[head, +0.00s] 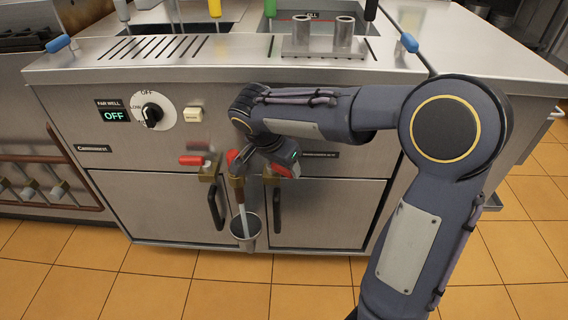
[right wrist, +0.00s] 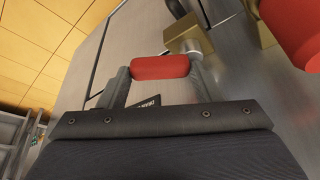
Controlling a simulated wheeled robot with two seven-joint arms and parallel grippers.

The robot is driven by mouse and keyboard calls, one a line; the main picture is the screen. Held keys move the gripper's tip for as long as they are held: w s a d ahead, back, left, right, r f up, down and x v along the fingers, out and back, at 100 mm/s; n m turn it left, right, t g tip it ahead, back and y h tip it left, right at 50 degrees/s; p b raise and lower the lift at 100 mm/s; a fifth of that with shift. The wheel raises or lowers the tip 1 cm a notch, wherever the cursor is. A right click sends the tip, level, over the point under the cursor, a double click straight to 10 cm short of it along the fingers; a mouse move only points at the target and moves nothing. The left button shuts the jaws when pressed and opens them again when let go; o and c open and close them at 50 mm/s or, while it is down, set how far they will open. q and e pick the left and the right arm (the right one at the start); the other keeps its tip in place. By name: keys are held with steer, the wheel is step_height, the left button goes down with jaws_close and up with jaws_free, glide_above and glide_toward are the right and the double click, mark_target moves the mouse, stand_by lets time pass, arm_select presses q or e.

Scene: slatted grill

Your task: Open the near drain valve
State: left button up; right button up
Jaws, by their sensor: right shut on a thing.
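My right gripper (head: 284,168) is shut on a red valve handle, which lies between its two fingers in the right wrist view (right wrist: 160,67). The handle joins a brass valve body (right wrist: 188,42) on the cabinet front. In the head view, my wrist partly hides this valve. Just left of it, a brass spout (head: 238,190) with a red handle (head: 233,158) points down. A pale streak, like water, runs from it into a metal bucket (head: 246,243). Farther left is another valve with a horizontal red handle (head: 192,160). My left gripper is out of view.
The steel cabinet (head: 160,205) has two doors with dark vertical handles (head: 216,207) close to the valves. A round knob (head: 152,114) and a display reading OFF (head: 115,115) are at upper left. The tiled floor (head: 150,290) in front is mostly clear.

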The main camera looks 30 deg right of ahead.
mark_target(269, 166)
steer(key=m, duration=0.1)
steer(key=a+m+g, duration=0.1)
steer(key=m, duration=0.1)
steer(key=m+g+p, duration=0.1)
steer(key=shift+a+r+m, duration=0.1)
steer(key=shift+a+m, duration=0.2)
steer(key=shift+w+a+m+g+p, duration=0.1)
steer(key=shift+a+m+g+p, duration=0.15)
steer(key=shift+m, duration=0.35)
steer(key=shift+a+m+g+p, duration=0.15)
steer(key=shift+m+p, duration=0.2)
steer(key=shift+m, duration=0.25)
steer(key=shift+w+a+m+g+p, duration=0.15)
steer(key=shift+m+g+p, duration=0.15)
steer(key=shift+m, duration=0.35)
steer(key=shift+a+m+g+p, duration=0.2)
steer(key=shift+m+p, duration=0.15)
steer(key=shift+m, duration=0.3)
steer(key=o, duration=1)
